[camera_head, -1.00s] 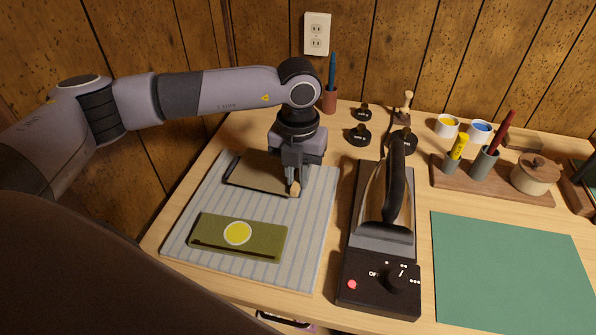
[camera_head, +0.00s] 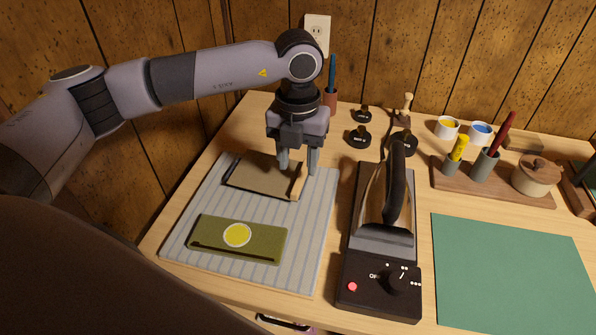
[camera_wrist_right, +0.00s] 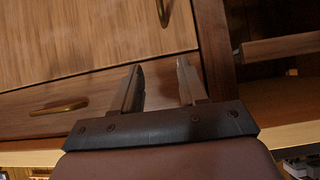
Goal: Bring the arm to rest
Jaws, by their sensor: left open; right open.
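My left gripper (camera_head: 297,168) is open, fingers pointing down, above the right edge of a tan board-like piece (camera_head: 262,175) with a dark border. That piece lies at the back of a grey striped mat (camera_head: 212,269). I cannot tell whether a fingertip touches it. The gripper holds nothing that I can see. An olive-green piece with a yellow circle (camera_head: 237,235) lies at the front of the mat. In the right wrist view my right gripper (camera_wrist_right: 161,83) is open and empty, in front of wooden drawers (camera_wrist_right: 100,45) with brass handles. The right gripper does not show in the head view.
An iron (camera_head: 393,195) rests on a black base with a dial and red light, right of the mat. A green mat (camera_head: 510,275) lies further right. Black weights (camera_head: 359,137), paint cups (camera_head: 447,127) and a wooden tray (camera_head: 500,186) stand behind. A wall closes the back.

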